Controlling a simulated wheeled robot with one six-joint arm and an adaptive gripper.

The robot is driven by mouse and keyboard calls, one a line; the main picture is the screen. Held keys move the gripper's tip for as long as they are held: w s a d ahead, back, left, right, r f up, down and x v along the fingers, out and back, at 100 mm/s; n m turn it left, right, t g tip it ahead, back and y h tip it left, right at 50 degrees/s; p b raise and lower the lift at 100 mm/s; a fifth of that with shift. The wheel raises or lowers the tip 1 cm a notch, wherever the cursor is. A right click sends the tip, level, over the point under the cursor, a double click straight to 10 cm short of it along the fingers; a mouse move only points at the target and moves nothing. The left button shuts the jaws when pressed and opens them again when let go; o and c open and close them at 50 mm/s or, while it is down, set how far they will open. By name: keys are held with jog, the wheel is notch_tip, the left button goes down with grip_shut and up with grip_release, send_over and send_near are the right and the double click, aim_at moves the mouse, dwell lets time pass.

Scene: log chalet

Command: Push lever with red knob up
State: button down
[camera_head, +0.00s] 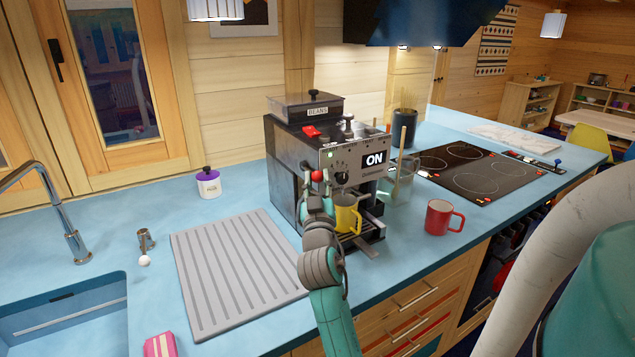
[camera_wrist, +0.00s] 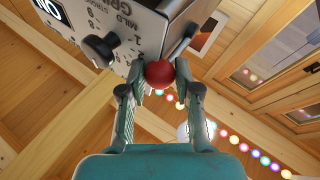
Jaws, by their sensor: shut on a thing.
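The coffee machine (camera_head: 287,163) is a dark and metal box on the blue counter, with an "ON" sign and a black dial on its front. The red knob (camera_head: 317,175) of its lever sits at the front left of the machine. My gripper (camera_head: 318,181) reaches up to it from below. In the wrist view, the red knob (camera_wrist: 159,74) lies between the two fingertips of my gripper (camera_wrist: 159,70), which are shut on it. The lever's thin rod (camera_wrist: 180,46) runs from behind the knob along the machine's side.
A yellow mug (camera_head: 347,214) stands under the machine's front, close right of my arm. A red mug (camera_head: 438,217) and a glass jug (camera_head: 397,186) stand further right. The grey drainboard (camera_head: 235,265) lies left, flat and empty.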

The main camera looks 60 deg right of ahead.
jog(key=shift+r+n+g+y, duration=0.3)
jog(key=shift+r+n+y, duration=0.5)
jog(key=shift+r+y, duration=0.35)
jog(key=c, duration=0.8)
grip_release()
jog(key=shift+d, duration=0.1)
jog(key=shift+f, duration=0.1)
jog(key=shift+v, duration=3.75)
jog(key=shift+c, duration=0.3)
